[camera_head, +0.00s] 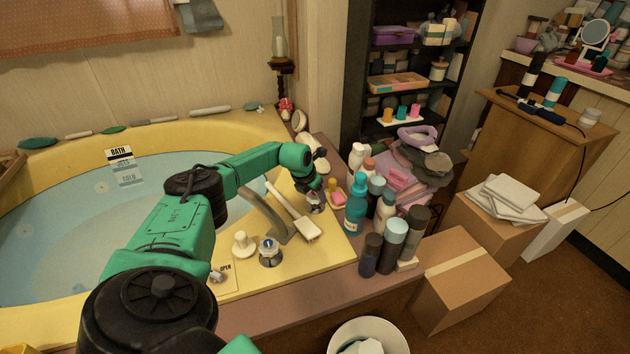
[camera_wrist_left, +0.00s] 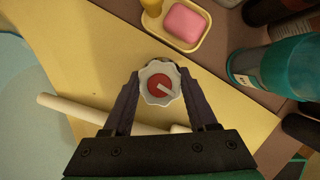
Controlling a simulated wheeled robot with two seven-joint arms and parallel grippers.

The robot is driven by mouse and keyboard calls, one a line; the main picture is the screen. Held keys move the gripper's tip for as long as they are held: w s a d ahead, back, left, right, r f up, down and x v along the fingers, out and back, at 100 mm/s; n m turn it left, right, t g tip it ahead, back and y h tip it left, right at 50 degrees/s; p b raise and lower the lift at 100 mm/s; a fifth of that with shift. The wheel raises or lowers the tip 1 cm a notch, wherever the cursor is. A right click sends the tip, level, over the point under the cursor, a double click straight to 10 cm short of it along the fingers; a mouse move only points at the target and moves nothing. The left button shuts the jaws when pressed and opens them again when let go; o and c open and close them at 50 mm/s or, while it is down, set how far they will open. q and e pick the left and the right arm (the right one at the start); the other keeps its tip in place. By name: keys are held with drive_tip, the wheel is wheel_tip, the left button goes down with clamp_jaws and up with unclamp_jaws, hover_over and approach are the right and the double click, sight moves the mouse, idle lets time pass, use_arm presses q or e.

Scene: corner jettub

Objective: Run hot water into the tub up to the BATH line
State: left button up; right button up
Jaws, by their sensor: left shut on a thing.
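The yellow tub (camera_head: 262,125) holds pale blue water (camera_head: 60,215). On its far wall, the BATH label (camera_head: 119,153) stands above the water. The JETS label (camera_head: 125,163) is near the waterline, and the COLD label (camera_head: 128,179) looks faded, as if under water. My left gripper (camera_head: 313,193) is shut on the hot tap knob, a pale scalloped knob with a red centre (camera_wrist_left: 160,89), seen between the fingers in the wrist view. The grey spout (camera_head: 276,215) curves toward the tub, partly behind my arm; I cannot see a stream. My right gripper is not in view.
A white-handled brush (camera_head: 306,229) lies beside the spout.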

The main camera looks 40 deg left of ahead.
sight(311, 195)
use_arm(q)
drive_tip(key=o, duration=1.4)
drive_tip(key=shift+c, duration=0.2)
drive_tip(key=shift+s+r, duration=0.1)
drive_tip(key=shift+r, duration=0.2)
drive_tip(key=p+v, duration=0.2)
drive_tip(key=v, duration=0.2)
drive_tip(key=shift+s+r, duration=0.1)
drive_tip(key=shift+r, duration=0.3)
drive_tip(key=p+v, duration=0.1)
drive_tip(key=v, duration=0.8)
drive_tip(key=shift+s+p, duration=0.15)
drive_tip(key=shift+p, duration=0.25)
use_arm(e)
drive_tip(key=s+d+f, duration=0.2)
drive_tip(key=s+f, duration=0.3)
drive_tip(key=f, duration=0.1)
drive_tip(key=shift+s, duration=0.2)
use_arm(q)
drive_tip(key=shift+r, duration=0.1)
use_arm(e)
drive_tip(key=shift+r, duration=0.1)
